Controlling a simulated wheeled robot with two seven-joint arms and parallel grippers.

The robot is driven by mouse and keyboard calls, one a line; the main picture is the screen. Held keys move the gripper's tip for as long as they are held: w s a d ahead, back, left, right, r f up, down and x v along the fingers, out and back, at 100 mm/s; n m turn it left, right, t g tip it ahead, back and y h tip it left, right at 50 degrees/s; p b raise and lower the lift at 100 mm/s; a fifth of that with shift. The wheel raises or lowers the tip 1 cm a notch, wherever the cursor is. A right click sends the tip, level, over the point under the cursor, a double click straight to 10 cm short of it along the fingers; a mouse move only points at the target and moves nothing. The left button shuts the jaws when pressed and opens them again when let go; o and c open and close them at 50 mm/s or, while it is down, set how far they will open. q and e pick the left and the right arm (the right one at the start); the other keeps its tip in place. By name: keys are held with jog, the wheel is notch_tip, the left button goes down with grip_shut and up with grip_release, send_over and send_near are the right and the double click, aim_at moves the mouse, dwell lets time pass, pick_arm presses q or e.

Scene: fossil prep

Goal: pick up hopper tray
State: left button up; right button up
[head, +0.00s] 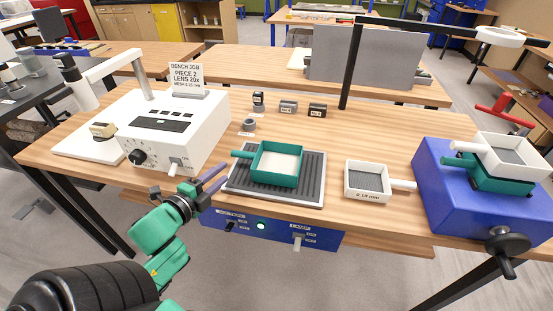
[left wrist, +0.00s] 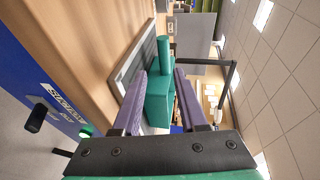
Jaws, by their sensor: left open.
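A green tray with a pale inside (head: 272,181), which I take as the hopper tray, sits on a dark ridged plate (head: 235,183) with a light frame. Its green handle (head: 242,153) points left. In the left wrist view the green tray (left wrist: 160,102) shows ahead, between my fingers in the picture, with its handle (left wrist: 165,46) pointing up. My left gripper (head: 216,178) is open and empty, just left of the plate at the bench's front edge. No contact with the tray shows. My right gripper is not in view.
A white sieve (head: 354,193) stands right of the plate. A blue block (head: 450,205) carries stacked green and white sieves and a crank. A white control box (head: 205,130) stands left. A blue switch panel (head: 275,231) fronts the bench. Small dark blocks (head: 288,107) stand behind.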

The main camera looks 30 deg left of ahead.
aim_at(244, 157)
pick_arm(q)
jog(key=w, duration=0.2)
jog(key=w+d, duration=0.1)
jog(key=shift+r, duration=0.3)
jog(key=shift+p+x, duration=0.35)
jog(key=shift+x, duration=0.85)
jog(key=p+x, duration=0.1)
jog(key=x, duration=0.5)
jog(key=shift+w+f, duration=0.1)
jog(key=shift+w+a+f, duration=0.1)
jog(key=shift+f, duration=0.05)
grip_shut()
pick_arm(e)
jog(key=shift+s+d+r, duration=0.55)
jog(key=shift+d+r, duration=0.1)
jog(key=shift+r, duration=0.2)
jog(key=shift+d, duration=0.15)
